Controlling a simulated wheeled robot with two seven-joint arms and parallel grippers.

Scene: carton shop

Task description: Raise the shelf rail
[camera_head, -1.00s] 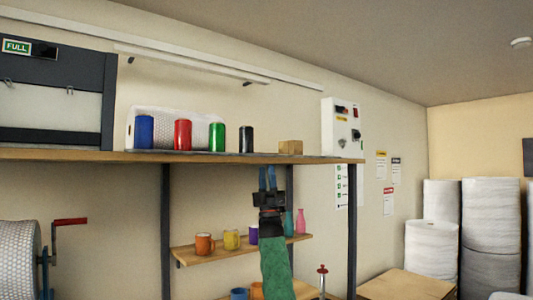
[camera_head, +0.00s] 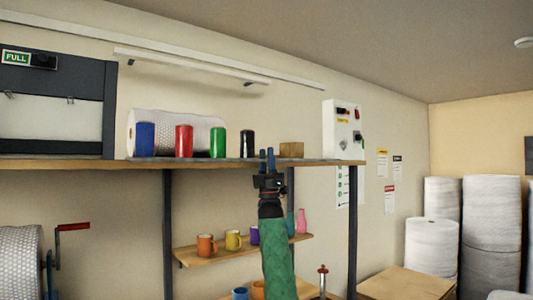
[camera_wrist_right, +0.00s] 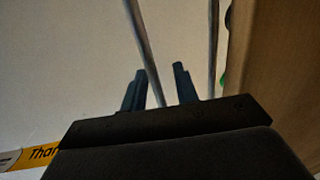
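The shelf (camera_head: 80,165) is a long wooden board on dark posts. A thin grey strip, perhaps the shelf rail (camera_head: 205,158), runs along its front edge, too small to tell clearly. In the right wrist view two thin grey rods show. One rod (camera_wrist_right: 146,45) passes between the fingers; the other rod (camera_wrist_right: 213,45) is to their right. I cannot tell whether the fingers touch the rod. My right gripper (camera_head: 267,154) points up at the shelf's front edge, its blue fingers apart; it also shows in the right wrist view (camera_wrist_right: 158,75). My left gripper is out of view.
Blue (camera_head: 145,139), red (camera_head: 184,141), green (camera_head: 217,143) and black (camera_head: 247,144) cans and a small wooden block (camera_head: 291,150) stand on the shelf. A bubble-wrap roll (camera_head: 170,118) lies behind them. A lower shelf (camera_head: 215,252) with mugs is behind my right arm.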

